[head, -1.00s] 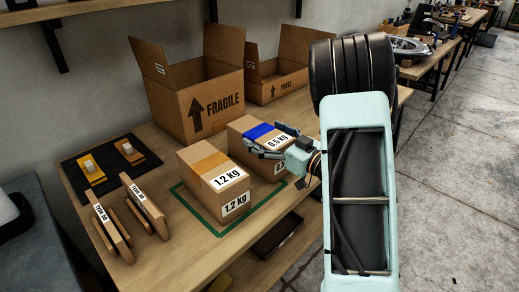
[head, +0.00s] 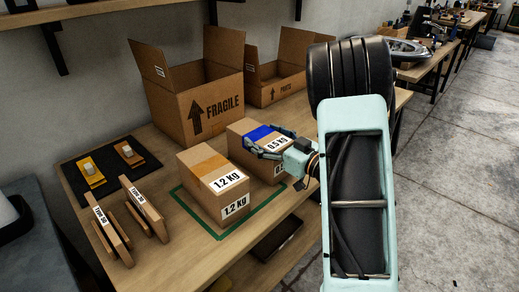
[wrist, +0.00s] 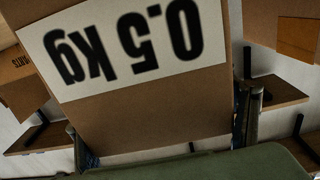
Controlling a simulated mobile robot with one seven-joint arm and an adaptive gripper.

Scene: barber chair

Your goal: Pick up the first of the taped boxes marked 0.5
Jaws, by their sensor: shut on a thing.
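A taped cardboard box marked 0.5 kg (head: 248,163), with blue tape across its top, stands on the bench in the head view, right behind the 1.2 kg box. Its label also fills much of the wrist view (wrist: 125,45), upside down. My gripper (head: 266,148) reaches in from the right and is shut on this box, with a finger on either side of it. In the wrist view the fingers (wrist: 168,135) flank the box. The box appears to rest on the bench; its base is partly hidden.
The 1.2 kg box (head: 202,191) with tan tape stands close in front, inside a green outline (head: 223,236). An open FRAGILE carton (head: 201,115) and an open PARTS carton (head: 272,91) stand behind. A dark mat (head: 110,172) and upright wooden pieces (head: 145,207) are at left.

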